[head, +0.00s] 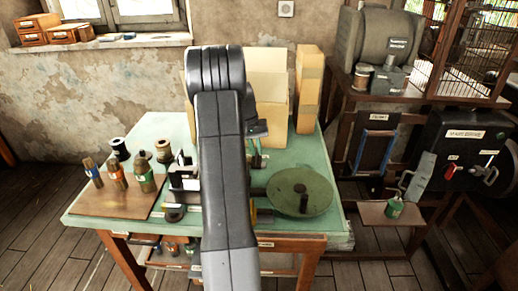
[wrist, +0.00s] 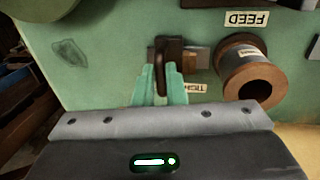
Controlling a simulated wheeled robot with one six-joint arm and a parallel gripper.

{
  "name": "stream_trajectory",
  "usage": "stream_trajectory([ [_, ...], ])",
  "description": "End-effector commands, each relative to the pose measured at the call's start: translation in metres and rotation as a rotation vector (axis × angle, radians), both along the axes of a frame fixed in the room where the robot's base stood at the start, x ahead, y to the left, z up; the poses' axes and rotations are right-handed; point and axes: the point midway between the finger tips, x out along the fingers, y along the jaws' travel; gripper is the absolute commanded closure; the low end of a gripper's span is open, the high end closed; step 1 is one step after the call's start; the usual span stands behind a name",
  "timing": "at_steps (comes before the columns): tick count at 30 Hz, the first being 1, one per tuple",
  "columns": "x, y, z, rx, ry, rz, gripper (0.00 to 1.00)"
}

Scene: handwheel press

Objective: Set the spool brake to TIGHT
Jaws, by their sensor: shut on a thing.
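The spool brake is a dark brown lever (wrist: 168,54) on a short metal strip against a pale green surface in the wrist view. My gripper (wrist: 160,72) has green fingertips shut on the lever's near end. A label reading TIGHT (wrist: 194,88), upside down, lies just right of the fingers and is partly covered by one. A brown spool (wrist: 247,75) sits to the right of the lever, under an upside-down FEED label (wrist: 246,19). In the head view my own arm hides the gripper and the brake.
In the head view, a round green disc (head: 300,191) is right of my arm on the green table (head: 165,128). Cream boxes (head: 308,90) stand behind. A shelf unit with a black box (head: 465,135) is at right.

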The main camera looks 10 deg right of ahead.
Motion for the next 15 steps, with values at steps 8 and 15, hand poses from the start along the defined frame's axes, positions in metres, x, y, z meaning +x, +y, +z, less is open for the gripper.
stream_trajectory([
  [8, 0.008, 0.038, 0.001, 0.0, 0.001, 0.003, 1.0],
  [15, 0.008, 0.039, 0.001, 0.002, -0.002, 0.003, 0.85],
])
